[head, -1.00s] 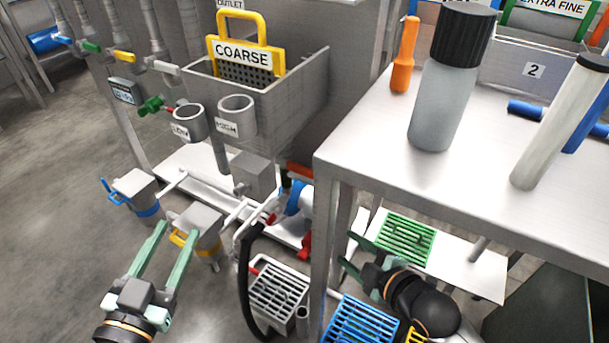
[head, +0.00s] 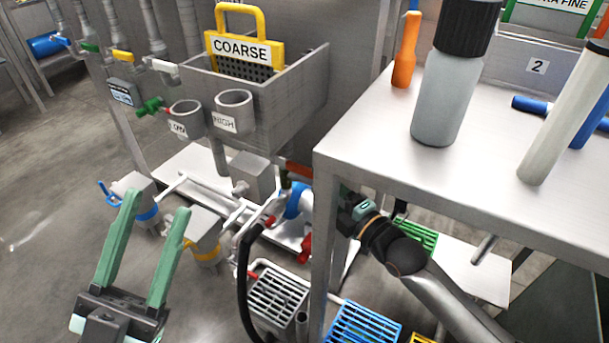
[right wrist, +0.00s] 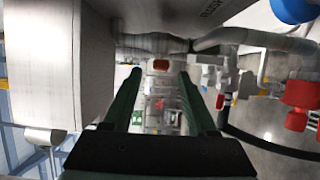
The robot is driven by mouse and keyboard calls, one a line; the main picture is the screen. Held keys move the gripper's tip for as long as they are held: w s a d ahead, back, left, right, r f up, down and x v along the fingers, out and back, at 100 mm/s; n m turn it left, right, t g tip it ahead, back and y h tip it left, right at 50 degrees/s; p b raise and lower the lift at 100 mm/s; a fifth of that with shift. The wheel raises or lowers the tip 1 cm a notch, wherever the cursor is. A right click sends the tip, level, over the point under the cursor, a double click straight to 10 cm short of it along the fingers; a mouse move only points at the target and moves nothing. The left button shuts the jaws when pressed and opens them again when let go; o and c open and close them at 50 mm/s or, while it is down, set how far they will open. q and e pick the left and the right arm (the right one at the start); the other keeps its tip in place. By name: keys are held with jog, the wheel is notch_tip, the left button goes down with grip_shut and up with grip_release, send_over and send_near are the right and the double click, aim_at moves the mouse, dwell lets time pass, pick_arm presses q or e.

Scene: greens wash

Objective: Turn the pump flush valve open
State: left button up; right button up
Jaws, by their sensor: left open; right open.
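A blue pump body (head: 296,201) sits low on a white base behind the front table leg. Red valve handles (head: 305,246) are near it, and an orange-red bar handle (head: 298,170) is above it. No label shows which one is the pump flush valve. In the right wrist view, a small orange-red piece (right wrist: 161,65) lies ahead between the fingers of my open, empty right gripper (right wrist: 160,76); a red handle (right wrist: 301,104) is off to the right. In the head view the right fingers are hidden behind the table. My left gripper (head: 158,204) is open and empty at lower left.
The white table (head: 370,130) overhangs my right arm, and its front leg (head: 321,240) stands between that hand and the pump. A black hose (head: 245,280) curves to a grated drain box (head: 276,297). A steel sink (head: 290,85) with a COARSE screen (head: 240,48) is behind.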

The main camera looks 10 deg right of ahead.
aim_at(310, 175)
jog(key=b+x, duration=0.1)
jog(key=x, duration=0.5)
jog(key=shift+b, duration=0.4)
grip_shut()
dwell(1.0)
